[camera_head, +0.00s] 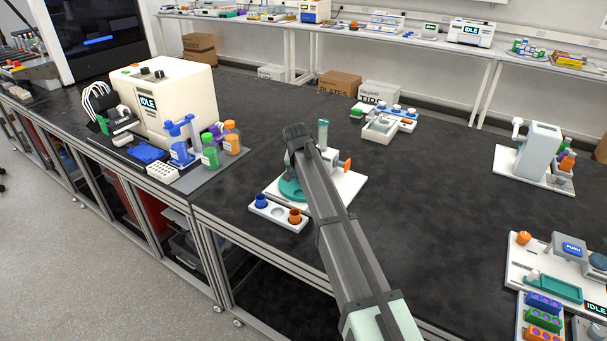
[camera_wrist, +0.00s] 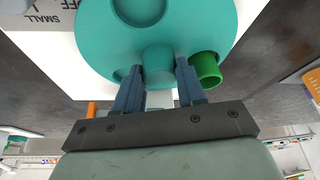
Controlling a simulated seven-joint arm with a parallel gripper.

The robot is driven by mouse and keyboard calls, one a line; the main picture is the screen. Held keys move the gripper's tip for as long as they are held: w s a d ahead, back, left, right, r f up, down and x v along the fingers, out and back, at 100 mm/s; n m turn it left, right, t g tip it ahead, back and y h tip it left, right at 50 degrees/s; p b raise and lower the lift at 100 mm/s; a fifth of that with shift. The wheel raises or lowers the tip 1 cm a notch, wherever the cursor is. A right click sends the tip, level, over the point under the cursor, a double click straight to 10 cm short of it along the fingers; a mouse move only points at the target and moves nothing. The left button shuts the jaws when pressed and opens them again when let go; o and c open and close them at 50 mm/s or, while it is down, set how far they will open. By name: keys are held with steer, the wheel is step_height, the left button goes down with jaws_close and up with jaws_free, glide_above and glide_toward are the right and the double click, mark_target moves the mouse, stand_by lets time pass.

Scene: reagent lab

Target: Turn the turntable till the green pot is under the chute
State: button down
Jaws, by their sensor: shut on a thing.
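The teal turntable (camera_head: 289,190) sits on a white base (camera_head: 347,187), partly hidden by my arm in the head view. In the wrist view the turntable (camera_wrist: 105,45) fills the upper middle, with round recesses in its top. The green pot (camera_wrist: 206,68) is at the disc's edge, just right of the right finger. A grey-green upright (camera_head: 323,133) behind my gripper may be the chute; I cannot tell whether the pot is under it.
An orange part (camera_head: 347,165) shows right of my arm. A cream machine (camera_head: 165,100) stands left.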

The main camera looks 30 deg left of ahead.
steer(key=shift+a+m+h, duration=0.1)
steer(key=shift+m+h, duration=0.7)
steer(key=shift+m, duration=1.2)
steer(key=shift+a+m+h, duration=0.1)
steer(key=shift+m+h, duration=0.7)
steer(key=shift+m, duration=1.3)
steer(key=shift+w+m+g+h, duration=0.1)
steer(key=shift+m+g+h, duration=0.5)
steer(key=shift+m, duration=1.3)
steer(key=shift+m+g+h, duration=0.4)
steer(key=shift+m, duration=1.7)
steer(key=c, duration=0.9)
jaws_free()
steer(key=shift+c, duration=0.2)
steer(key=shift+a+r, duration=0.1)
